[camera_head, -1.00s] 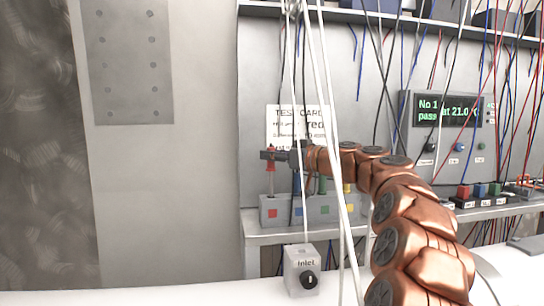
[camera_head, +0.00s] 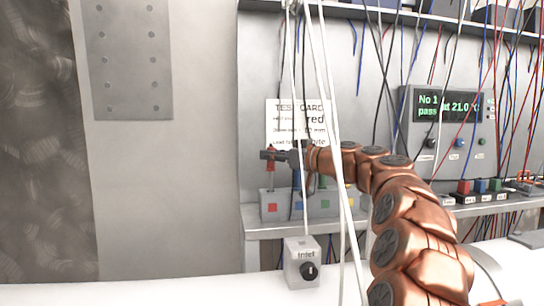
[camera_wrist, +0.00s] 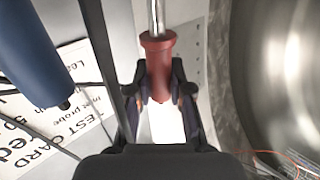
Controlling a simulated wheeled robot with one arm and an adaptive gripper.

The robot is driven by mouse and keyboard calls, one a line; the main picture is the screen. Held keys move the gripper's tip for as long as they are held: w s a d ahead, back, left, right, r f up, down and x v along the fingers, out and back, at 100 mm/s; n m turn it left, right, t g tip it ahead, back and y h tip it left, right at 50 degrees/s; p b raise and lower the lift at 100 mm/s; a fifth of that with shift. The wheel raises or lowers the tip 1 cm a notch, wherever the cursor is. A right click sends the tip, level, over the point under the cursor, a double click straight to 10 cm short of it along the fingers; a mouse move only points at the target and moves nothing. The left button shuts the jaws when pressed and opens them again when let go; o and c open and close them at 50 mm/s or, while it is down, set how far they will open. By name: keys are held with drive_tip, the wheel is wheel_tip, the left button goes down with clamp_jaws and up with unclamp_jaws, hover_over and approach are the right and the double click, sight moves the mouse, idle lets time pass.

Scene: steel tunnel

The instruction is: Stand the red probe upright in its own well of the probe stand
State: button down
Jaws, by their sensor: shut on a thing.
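My gripper (camera_head: 275,155) is shut on the red probe (camera_head: 270,162), holding it upright. In the wrist view the fingers (camera_wrist: 160,95) lie on both sides of the red handle (camera_wrist: 158,58), with its metal shaft (camera_wrist: 157,14) pointing away from the gripper. The probe stand (camera_head: 325,204) is a grey block with red, blue, green and yellow squares on its front. The red probe is over the red-marked end (camera_head: 271,207). I cannot tell whether its tip is inside the well. A blue probe (camera_wrist: 38,50) stands beside it in the wrist view.
White cables hang in front of the stand. A grey inlet box (camera_head: 302,268) with a black knob stands in front. The test card (camera_head: 297,120) is behind, and a display unit (camera_head: 448,118) is at the right among hanging wires. The left wall side is clear.

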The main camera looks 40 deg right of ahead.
drive_tip(key=shift+f+b, duration=1.4)
drive_tip(key=shift+b, duration=0.05)
drive_tip(key=shift+r, duration=0.1)
drive_tip(key=shift+r+p, duration=1)
drive_tip(key=shift+r, duration=1.15)
drive_tip(key=shift+r, duration=0.1)
drive_tip(key=shift+b, duration=0.95)
idle(1.3)
drive_tip(key=shift+f+b, duration=1.75)
drive_tip(key=shift+b, duration=0.1)
